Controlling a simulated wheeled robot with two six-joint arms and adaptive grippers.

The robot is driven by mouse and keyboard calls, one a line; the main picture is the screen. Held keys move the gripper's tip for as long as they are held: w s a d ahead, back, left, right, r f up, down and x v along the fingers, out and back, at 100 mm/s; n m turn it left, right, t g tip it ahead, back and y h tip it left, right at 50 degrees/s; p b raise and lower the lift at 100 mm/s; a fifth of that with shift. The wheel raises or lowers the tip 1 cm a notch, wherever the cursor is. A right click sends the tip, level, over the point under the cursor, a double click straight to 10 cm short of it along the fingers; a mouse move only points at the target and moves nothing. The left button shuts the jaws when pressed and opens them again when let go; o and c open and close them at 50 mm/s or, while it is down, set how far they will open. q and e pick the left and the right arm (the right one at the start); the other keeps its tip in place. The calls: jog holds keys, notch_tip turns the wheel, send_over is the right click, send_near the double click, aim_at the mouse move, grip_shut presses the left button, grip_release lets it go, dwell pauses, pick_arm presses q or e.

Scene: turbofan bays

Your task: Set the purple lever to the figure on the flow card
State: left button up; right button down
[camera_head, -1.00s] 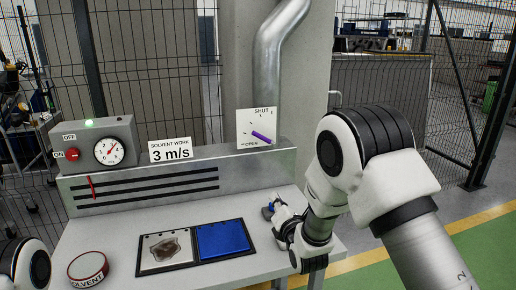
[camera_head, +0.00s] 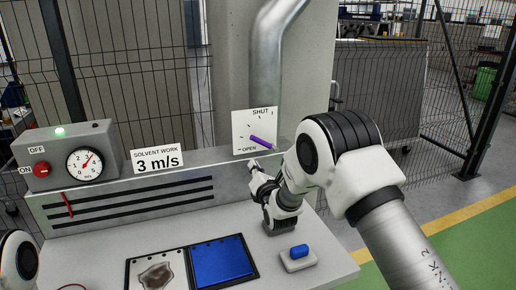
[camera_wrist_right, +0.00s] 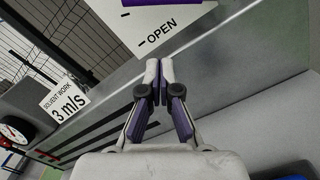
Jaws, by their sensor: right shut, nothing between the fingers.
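The purple lever (camera_head: 262,142) is on a white plate (camera_head: 242,125) marked SHUT at the top and OPEN at the bottom. It slopes down to the right, low on the plate near OPEN. The flow card (camera_head: 157,160) reads "SOLVENT WORK 3 m/s". My right gripper (camera_head: 252,168) is shut and empty, just below the plate. In the right wrist view its fingertips (camera_wrist_right: 159,68) meet below the OPEN mark, apart from the lever (camera_wrist_right: 150,12) at the top edge. My left gripper is out of view; only part of that arm shows at lower left.
A round gauge (camera_head: 85,164) in m/s has its needle pointing upper right. Its box has a red knob (camera_head: 41,169) and a lit green lamp. A blue block on a white base (camera_head: 298,264), a blue panel (camera_head: 221,261) and a stained panel lie on the bench. A duct rises behind.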

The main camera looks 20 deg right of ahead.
aim_at(261, 142)
notch_tip(261, 142, up, 5)
jog(key=w+d+m+p, duration=0.1)
jog(key=w+d, duration=0.2)
dwell(0.5)
jog(key=shift+a+f, duration=0.1)
jog(key=shift+f, duration=0.05)
